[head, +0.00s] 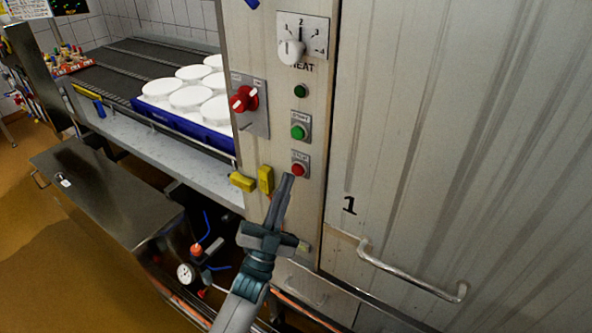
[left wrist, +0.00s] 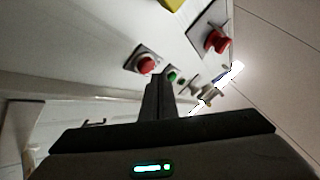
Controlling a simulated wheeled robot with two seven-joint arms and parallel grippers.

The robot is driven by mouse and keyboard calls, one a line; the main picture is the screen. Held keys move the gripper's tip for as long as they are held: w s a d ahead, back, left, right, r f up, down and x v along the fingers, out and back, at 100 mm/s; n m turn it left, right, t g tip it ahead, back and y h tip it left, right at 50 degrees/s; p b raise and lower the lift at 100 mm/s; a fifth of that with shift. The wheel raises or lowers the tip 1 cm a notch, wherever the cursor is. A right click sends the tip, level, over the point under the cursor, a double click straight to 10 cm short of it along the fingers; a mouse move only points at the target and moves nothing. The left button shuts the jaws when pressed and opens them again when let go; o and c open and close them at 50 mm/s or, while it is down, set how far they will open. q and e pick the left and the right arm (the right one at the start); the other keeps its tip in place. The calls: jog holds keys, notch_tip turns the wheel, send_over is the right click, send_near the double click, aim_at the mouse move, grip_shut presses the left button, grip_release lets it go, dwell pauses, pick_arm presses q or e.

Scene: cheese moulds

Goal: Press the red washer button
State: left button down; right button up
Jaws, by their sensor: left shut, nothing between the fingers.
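The red button (head: 299,170) sits on a small grey plate low on the pale cabinet panel (head: 270,120), below a green button (head: 299,132). My left gripper (head: 288,177) is shut and empty, its fingertips pointing up at the panel just left of and below the red button. In the left wrist view the red button (left wrist: 146,64) is uncovered, left of the shut fingertips (left wrist: 158,76), and the green button (left wrist: 172,76) is to their right. I cannot tell whether the fingertips touch the panel. My right gripper is in neither view.
A red rotary switch (head: 244,98) and a white heat dial (head: 291,50) stick out higher on the panel. Yellow blocks (head: 243,181) are left of my fingertips. A door handle (head: 410,272) juts out at right. White moulds (head: 190,97) fill a blue tray (head: 205,135) on the conveyor at left.

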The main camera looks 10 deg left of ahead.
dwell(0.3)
pick_arm(q)
jog(key=shift+s+a+p, duration=0.25)
jog(key=shift+s+a, duration=0.05)
jog(key=shift+s, duration=0.5)
jog(key=shift+s+a+p, duration=0.2)
jog(key=shift+s+a, duration=0.05)
jog(key=shift+s, duration=0.5)
jog(key=shift+s+a+p, duration=0.25)
jog(key=shift+s+a, duration=0.05)
jog(key=shift+s, duration=0.5)
